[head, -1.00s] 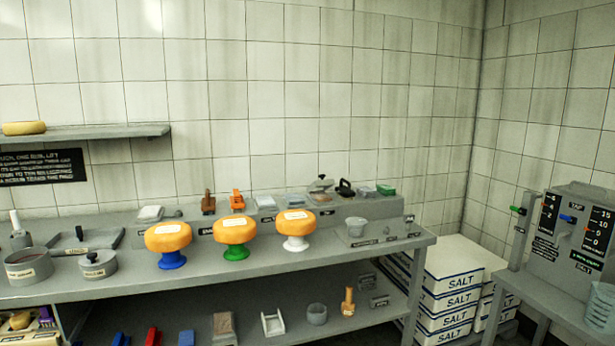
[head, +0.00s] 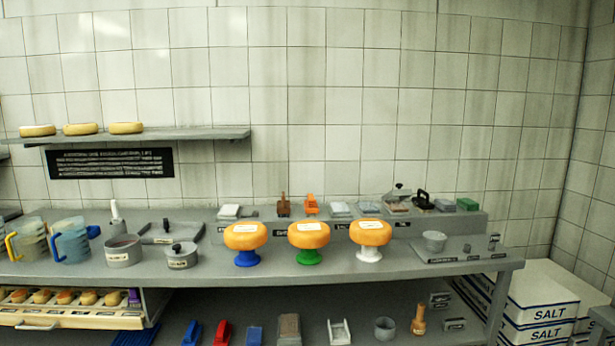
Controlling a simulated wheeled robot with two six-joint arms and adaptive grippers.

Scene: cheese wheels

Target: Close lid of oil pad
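I cannot read a label that names the oil pad. A small item with a raised, tilted flap or lid with a dark knob (head: 398,196) stands on the raised back ledge of the bench, right of the middle; it may be the oil pad. A round grey pot (head: 123,251) stands open at the left of the bench. A lower round pot with a dark knob on its lid (head: 182,256) is beside it. Neither of my grippers is in view.
Three orange cheese wheels on blue, green and white stands (head: 309,234) stand in front of the ledge. Two jugs (head: 70,240) are at the left. An open drawer (head: 75,318) sticks out below. Salt boxes (head: 545,305) are at the right.

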